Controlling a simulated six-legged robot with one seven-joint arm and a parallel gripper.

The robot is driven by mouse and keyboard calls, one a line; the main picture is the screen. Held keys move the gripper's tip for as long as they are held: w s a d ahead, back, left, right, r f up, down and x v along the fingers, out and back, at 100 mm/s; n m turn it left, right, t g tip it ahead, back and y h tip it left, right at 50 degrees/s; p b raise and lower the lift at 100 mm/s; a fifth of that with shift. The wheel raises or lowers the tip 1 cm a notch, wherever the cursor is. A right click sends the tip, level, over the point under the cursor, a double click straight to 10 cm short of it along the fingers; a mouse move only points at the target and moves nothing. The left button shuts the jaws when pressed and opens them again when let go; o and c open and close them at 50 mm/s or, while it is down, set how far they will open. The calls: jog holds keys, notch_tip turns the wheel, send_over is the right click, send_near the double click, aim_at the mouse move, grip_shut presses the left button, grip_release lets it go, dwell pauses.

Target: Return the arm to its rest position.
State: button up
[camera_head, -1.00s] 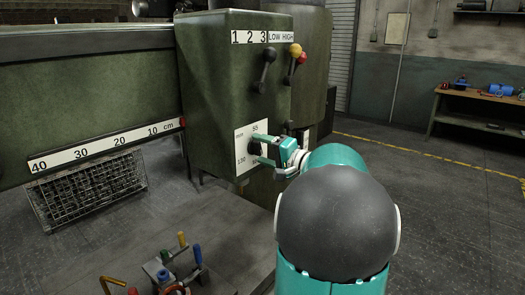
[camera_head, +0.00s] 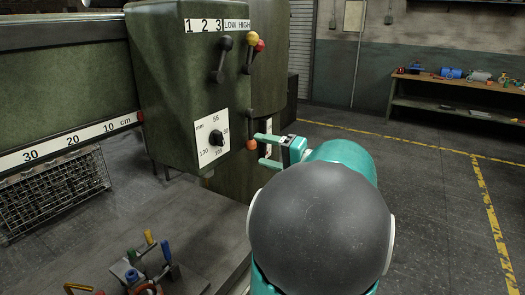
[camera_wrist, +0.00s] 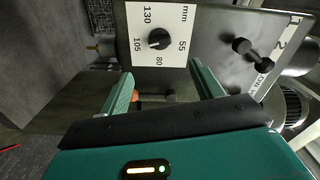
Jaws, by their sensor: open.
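My teal gripper (camera_head: 262,151) is open and empty in the head view. It stands in front of and to the right of the green machine head (camera_head: 165,85), apart from the black dial knob (camera_head: 217,139) on its white scale plate. In the wrist view the two fingers (camera_wrist: 163,90) are spread, with the knob (camera_wrist: 159,39) and its plate beyond them. An orange-tipped lever (camera_head: 252,144) hangs close to the fingertips in the head view; whether they touch it I cannot tell. My arm's dark rounded joint hides part of the floor.
Black levers (camera_head: 222,57) and yellow and red ball levers (camera_head: 253,40) project from the machine. Colored-handled tools (camera_head: 140,265) stand at the lower left beside a wire basket (camera_head: 50,190). A workbench (camera_head: 455,95) stands at the far right. The floor at right is clear.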

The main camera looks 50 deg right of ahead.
dwell(0.4)
jog(key=w+a+f+n+g+y, duration=0.2)
jog(key=a+g, duration=0.1)
jog(key=a, duration=0.5)
jog(key=w+a+f+n+g+y, duration=0.1)
jog(key=a+f+n+g, duration=0.1)
jog(key=a, duration=0.6)
jog(key=w+a+f+n+g+y, duration=0.1)
jog(key=w+a+f+g+y, duration=0.15)
jog(key=a, duration=0.65)
jog(key=s+a+f+n+g+h, duration=0.2)
jog(key=s+a+f+n+h, duration=0.1)
jog(key=a, duration=0.4)
jog(key=s+a+f+n+g+h, duration=0.3)
jog(key=s+a+n+h, duration=0.1)
jog(key=s+a+n, duration=0.2)
jog(key=shift+s+a, duration=0.45)
jog(key=shift+a, duration=0.75)
jog(key=c, duration=0.6)
jog(key=shift+d, duration=0.1)
jog(key=shift+c, duration=0.2)
